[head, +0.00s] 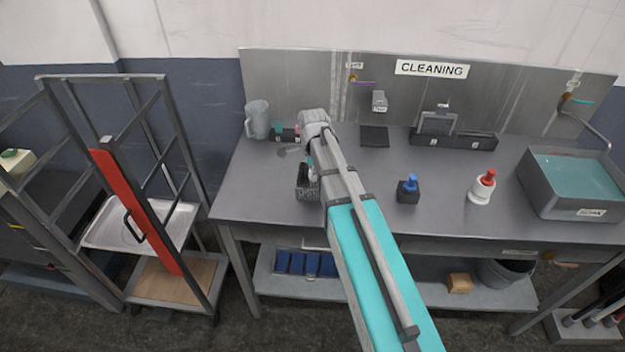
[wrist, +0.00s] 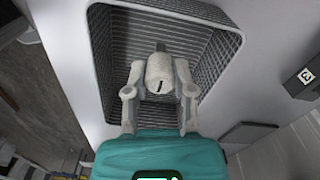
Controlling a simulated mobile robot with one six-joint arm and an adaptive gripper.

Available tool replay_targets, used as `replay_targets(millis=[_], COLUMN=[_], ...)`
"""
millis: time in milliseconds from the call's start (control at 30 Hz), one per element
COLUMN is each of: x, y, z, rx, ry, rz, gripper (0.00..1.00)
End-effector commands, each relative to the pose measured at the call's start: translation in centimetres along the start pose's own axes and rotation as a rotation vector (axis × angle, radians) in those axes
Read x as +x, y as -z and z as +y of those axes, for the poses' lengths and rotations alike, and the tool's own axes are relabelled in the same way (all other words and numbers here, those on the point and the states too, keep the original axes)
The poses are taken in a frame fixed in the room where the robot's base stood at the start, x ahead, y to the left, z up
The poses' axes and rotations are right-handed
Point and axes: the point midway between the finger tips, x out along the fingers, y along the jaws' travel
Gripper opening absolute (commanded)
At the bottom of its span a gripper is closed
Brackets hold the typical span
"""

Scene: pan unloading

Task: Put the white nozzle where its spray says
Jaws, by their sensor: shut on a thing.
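The white nozzle (wrist: 160,75) is a small pale cylinder in the wrist view, with a short dark mark on its face that I cannot read for certain. My gripper (wrist: 158,86) is shut on it, one finger on each side. Nozzle and fingers are over the opening of a dark mesh basket (wrist: 225,45); I cannot tell whether the nozzle touches its bottom. In the head view the basket (head: 307,194) stands on the bench's left part, below my wrist. The nozzle is hidden there.
A black two-part holder (head: 453,139) with small labels stands at the back, near a dark pad (head: 374,136). A water-filled tub (head: 590,212) is at right. A clear jug (head: 257,119) is at back left. The bench's front middle (head: 440,215) is free.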

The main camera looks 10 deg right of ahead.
Motion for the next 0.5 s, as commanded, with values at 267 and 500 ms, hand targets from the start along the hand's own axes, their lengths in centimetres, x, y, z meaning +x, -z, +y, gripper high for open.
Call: replay_targets(millis=[267,500], x=[1.48,1.39], y=[-0.01,-0.02], z=[0.01,0.01], rx=[0.0,-0.001], ry=[0.0,0.0], rz=[0.0,0.0], gripper=[0.0,0.0])
